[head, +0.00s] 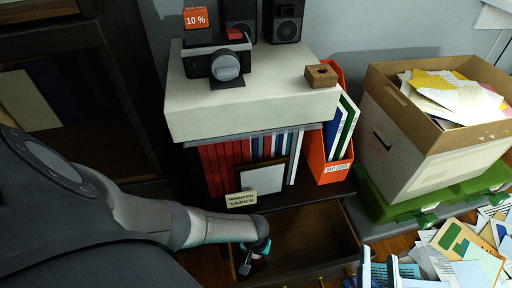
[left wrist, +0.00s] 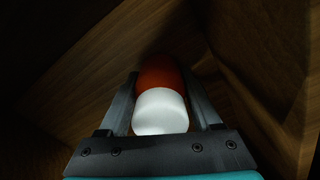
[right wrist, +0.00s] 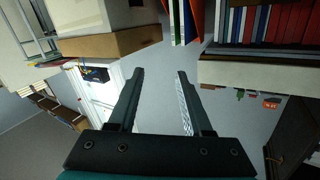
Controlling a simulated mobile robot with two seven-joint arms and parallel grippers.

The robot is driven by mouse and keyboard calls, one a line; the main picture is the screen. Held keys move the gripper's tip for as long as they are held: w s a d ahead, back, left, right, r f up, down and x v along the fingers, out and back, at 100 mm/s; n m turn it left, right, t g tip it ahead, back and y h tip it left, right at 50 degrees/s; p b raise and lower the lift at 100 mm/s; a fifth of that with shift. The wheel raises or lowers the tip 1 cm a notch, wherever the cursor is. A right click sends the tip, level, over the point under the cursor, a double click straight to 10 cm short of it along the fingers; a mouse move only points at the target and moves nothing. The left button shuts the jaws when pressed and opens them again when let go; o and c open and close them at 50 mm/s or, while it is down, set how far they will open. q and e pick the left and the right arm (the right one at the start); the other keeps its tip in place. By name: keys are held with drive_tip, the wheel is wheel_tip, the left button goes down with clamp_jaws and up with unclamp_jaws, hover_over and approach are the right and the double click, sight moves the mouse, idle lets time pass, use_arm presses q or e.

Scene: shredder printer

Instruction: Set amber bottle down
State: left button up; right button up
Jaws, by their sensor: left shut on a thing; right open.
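The amber bottle (left wrist: 158,72), orange with a white cap (left wrist: 160,110), shows in the left wrist view between the two fingers of my left gripper (left wrist: 161,85). The gripper is shut on it. In the head view my left gripper (head: 250,262) reaches down into the open wooden drawer (head: 315,235), at its left side. The bottle is mostly hidden there. I cannot tell whether it touches the drawer bottom. My right gripper (right wrist: 160,72) is open and empty in the right wrist view.
Above the drawer, a shelf holds red and blue binders (head: 225,165) and a framed blank card (head: 262,180). A "wanted tapes" sign (head: 240,199) stands at the shelf edge. A box of papers (head: 425,145) and loose papers (head: 470,250) lie right. The drawer's right part looks clear.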

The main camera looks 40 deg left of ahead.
use_arm(q)
drive_tip(key=o, duration=1.5)
drive_tip(key=shift+f, duration=0.1)
